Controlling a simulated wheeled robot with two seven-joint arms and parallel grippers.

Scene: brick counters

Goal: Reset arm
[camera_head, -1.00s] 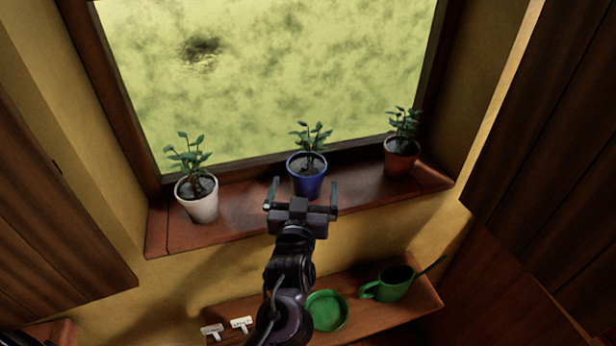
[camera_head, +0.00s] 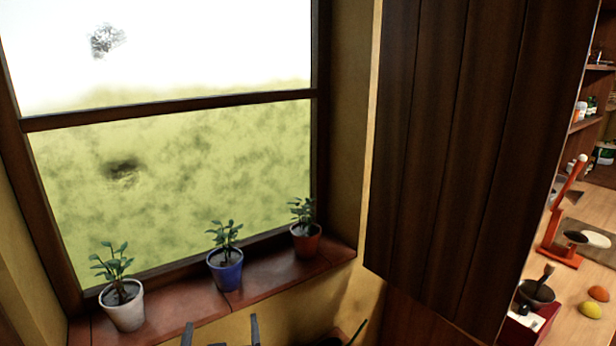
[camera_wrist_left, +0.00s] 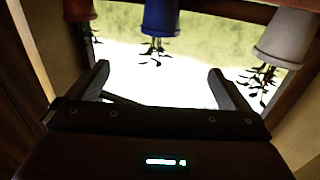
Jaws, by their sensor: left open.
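My left gripper (camera_head: 221,332) shows only by its two fingertips at the bottom edge of the head view, below the blue pot. It is open and empty; both fingers stand apart in the left wrist view (camera_wrist_left: 158,85). A blue pot (camera_head: 225,274) with a plant stands on the windowsill, with a white pot (camera_head: 124,309) to its left and a terracotta pot (camera_head: 306,241) to its right. The pots appear upside down at the top of the wrist view, apart from the fingers. My right gripper is not in view.
The reddish windowsill (camera_head: 180,302) runs under the window. A dark wooden cabinet (camera_head: 450,150) hangs to the right of it. Beyond is a counter (camera_head: 570,325) with an orange stand (camera_head: 560,225), a dark mortar (camera_head: 537,292) and yellow (camera_head: 590,309) and orange (camera_head: 599,293) items.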

